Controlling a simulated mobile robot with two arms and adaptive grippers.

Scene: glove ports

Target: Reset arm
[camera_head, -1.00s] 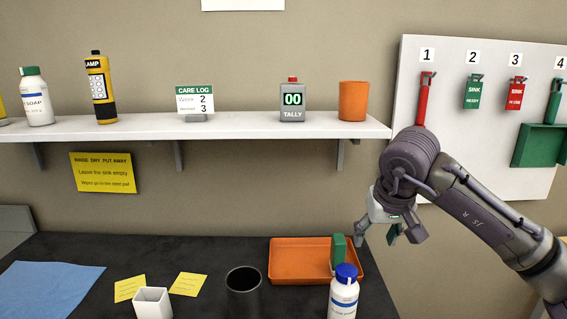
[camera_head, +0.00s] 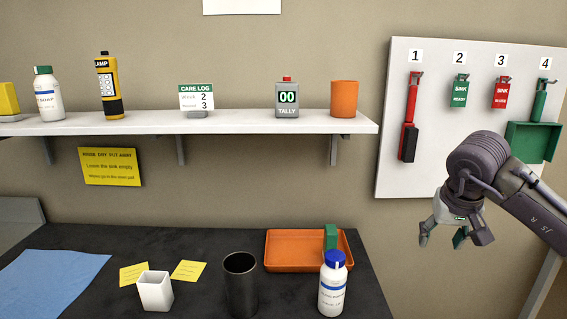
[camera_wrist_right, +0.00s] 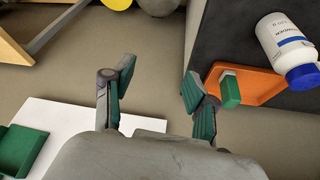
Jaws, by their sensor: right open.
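My right gripper (camera_head: 441,238) is open and empty, in free air to the right of the dark table and below the white tool board. Its two green-padded fingers stand apart in the right wrist view (camera_wrist_right: 157,95), with nothing between them. Its arm reaches in from the right edge of the head view. My left gripper is in neither view.
The dark table (camera_head: 205,290) holds an orange tray (camera_head: 290,262) with a green block, a white bottle with blue cap (camera_head: 333,285), a dark cup (camera_head: 240,290) and a white cup (camera_head: 155,292). The tool board (camera_head: 430,165) and shelf (camera_head: 230,123) are behind.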

